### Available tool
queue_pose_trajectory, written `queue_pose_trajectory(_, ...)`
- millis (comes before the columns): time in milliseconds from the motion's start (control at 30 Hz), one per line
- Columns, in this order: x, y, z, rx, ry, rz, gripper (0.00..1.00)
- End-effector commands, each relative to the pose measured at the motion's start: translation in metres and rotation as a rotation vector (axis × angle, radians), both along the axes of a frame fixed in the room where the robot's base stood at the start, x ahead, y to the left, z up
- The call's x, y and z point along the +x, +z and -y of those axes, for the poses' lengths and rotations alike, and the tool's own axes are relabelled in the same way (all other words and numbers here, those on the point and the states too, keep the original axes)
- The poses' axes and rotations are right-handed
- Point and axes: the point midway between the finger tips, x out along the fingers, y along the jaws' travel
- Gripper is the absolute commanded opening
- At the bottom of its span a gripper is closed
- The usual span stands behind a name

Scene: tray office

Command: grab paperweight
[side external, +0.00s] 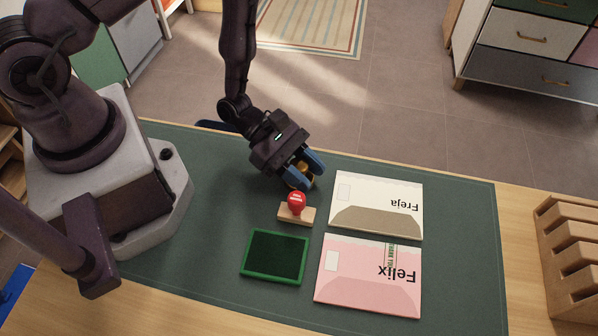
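A small brass-coloured object (304,168), which looks like the paperweight, is between the blue fingers of my gripper (306,174). Most of it is hidden by the fingers. My gripper points down at the green mat, just behind the red stamp. The fingers stand on either side of the brass object. I cannot tell whether they press on it, or whether it rests on the mat.
A red-knobbed stamp (296,204) on a wooden block stands just in front of my gripper. A green ink pad (274,257) lies nearer. A cream envelope marked Freja (377,199) and a pink one marked Felix (369,282) lie to the right. A wooden rack (570,250) stands far right.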

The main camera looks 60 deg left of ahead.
Motion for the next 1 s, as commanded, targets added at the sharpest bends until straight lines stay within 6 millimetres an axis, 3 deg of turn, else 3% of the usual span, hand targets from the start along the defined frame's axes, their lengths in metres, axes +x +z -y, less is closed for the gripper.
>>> queue_pose_trajectory(467,0.001,0.011,0.0,-0.002,0.0,0.003,0.0)
queue_pose_trajectory(1000,0.001,0.091,0.0,0.0,-0.001,0.005,0.0)
